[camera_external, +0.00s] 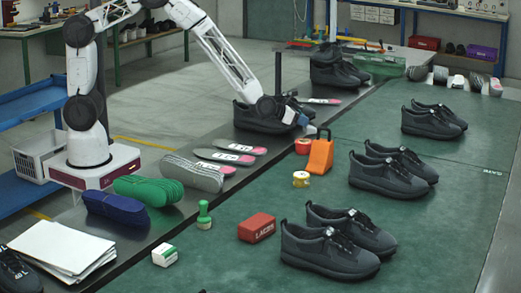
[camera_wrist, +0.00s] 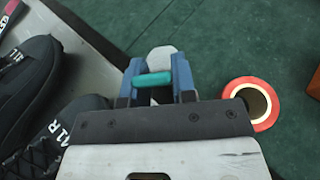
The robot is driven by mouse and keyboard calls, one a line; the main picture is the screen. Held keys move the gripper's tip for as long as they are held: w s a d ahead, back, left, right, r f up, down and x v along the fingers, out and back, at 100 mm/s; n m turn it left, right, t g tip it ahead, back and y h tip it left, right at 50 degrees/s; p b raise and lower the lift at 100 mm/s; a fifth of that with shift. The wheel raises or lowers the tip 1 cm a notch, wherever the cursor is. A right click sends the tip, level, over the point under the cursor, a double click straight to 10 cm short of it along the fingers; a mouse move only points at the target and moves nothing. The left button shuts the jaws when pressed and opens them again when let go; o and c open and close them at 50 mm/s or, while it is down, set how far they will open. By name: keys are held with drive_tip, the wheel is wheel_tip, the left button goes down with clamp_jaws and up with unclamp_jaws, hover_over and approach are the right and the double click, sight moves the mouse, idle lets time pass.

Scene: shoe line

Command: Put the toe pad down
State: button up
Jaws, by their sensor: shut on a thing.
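My gripper (camera_wrist: 154,76) is shut on a small teal piece, the toe pad (camera_wrist: 153,79), which spans the gap between the blue fingers. In the external view my gripper (camera_external: 312,129) is low over the edge between the dark strip and the green mat, just behind the orange dispenser. The pad is too small to make out there. A pale grey rounded piece (camera_wrist: 162,57) shows beyond the pad in the wrist view; whether they touch is unclear. A pair of dark shoes (camera_external: 258,118) stands left of my gripper and also shows in the wrist view (camera_wrist: 75,130).
A red tape roll (camera_wrist: 250,104) lies close to the right of my gripper. The orange dispenser (camera_external: 320,156) stands nearby. More dark shoe pairs (camera_external: 395,166) stand on the green mat (camera_external: 440,235). Insoles (camera_external: 225,157) lie along the dark strip. Bare mat lies beyond my fingers.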

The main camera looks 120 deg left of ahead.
sight(308, 127)
drive_tip(key=shift+w+a+f, duration=0.1)
drive_tip(key=shift+w+a, duration=0.35)
drive_tip(key=shift+w, duration=0.25)
drive_tip(key=shift+w+a+f, duration=0.1)
drive_tip(key=shift+w+a, duration=0.35)
drive_tip(key=shift+w, duration=0.2)
drive_tip(key=shift+f, duration=1.75)
drive_tip(key=shift+f, duration=0.1)
drive_tip(key=o, duration=0.9)
drive_tip(key=shift+d, duration=0.1)
drive_tip(key=shift+s+d+r, duration=0.25)
drive_tip(key=shift+s+r, duration=0.05)
drive_tip(key=shift+r, duration=0.1)
drive_tip(key=v, duration=1.1)
